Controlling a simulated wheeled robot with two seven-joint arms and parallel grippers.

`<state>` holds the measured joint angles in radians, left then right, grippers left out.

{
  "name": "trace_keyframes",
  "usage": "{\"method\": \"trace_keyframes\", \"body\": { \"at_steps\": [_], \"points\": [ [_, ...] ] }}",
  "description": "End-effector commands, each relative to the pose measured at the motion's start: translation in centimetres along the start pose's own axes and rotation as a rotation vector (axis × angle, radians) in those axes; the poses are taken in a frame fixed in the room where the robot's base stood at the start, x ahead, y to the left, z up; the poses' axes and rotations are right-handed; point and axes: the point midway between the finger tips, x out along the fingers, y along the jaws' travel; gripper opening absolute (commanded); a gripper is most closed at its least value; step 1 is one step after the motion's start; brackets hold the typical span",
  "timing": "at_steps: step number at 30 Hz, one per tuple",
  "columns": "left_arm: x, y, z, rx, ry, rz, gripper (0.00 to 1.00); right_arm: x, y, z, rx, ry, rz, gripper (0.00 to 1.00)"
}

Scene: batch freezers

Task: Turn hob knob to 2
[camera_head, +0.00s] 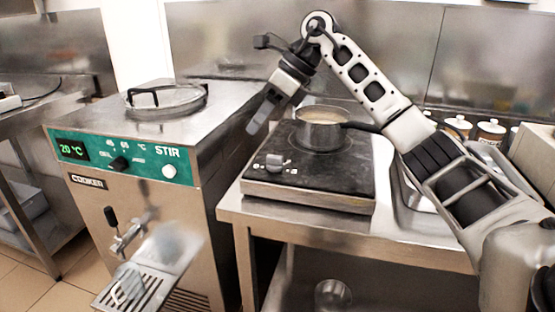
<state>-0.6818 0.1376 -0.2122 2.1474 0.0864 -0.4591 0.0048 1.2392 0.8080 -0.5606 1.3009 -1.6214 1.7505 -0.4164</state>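The hob (340,180) is a dark, flat-topped unit on the steel table. Its pale knob (273,163) sits at the front left of the top; its marks and setting are too small to read. A steel pot (322,134) with a dark handle and pale contents stands on the hob's round plate. My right arm comes in from the right and arches over the hob. My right gripper (258,119) points down and left, above and behind the knob, apart from it. Its fingers overlap from this side, so their opening is unclear. My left gripper is out of view.
A cooker machine (90,184) with a green panel reading 20 °C stands left of the hob, a round lid (166,97) on top. Its tap is above a drip tray (150,285). Several lidded jars (490,134) stand at the back right. Clear air surrounds the knob.

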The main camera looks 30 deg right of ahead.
Motion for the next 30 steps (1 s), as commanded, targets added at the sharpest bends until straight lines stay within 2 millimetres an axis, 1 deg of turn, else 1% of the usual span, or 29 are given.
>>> {"method": "trace_keyframes", "body": {
  "at_steps": [1, 3, 6, 9, 11, 14, 19, 24, 30],
  "points": [
    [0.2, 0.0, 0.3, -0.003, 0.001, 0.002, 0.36, -2.9, -1.2, -1.1, 0.007, 0.053, -0.072, 0.35],
    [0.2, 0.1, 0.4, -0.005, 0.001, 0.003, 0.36, -5.9, -2.2, -2.4, 0.025, 0.119, -0.136, 0.35],
    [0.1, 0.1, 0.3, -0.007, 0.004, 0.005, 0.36, -8.6, -2.8, -3.6, 0.05, 0.175, -0.184, 0.35],
    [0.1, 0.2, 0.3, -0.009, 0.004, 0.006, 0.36, -9.2, -3.0, -4.3, 0.061, 0.198, -0.201, 0.35],
    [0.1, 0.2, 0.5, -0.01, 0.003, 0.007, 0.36, -8.7, -3.1, -4.5, 0.063, 0.203, -0.202, 0.35],
    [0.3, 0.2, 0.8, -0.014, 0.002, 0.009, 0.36, -7.1, -3.4, -4.8, 0.061, 0.204, -0.199, 0.35],
    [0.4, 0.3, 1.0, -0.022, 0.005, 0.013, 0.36, -3.6, -4.0, -5.5, 0.06, 0.203, -0.197, 0.35],
    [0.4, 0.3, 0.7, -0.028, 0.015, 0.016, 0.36, 0.0, -4.7, -6.2, 0.06, 0.201, -0.197, 0.35],
    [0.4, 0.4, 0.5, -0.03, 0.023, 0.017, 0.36, 3.5, -5.3, -6.8, 0.06, 0.199, -0.197, 0.35]
  ]
}}
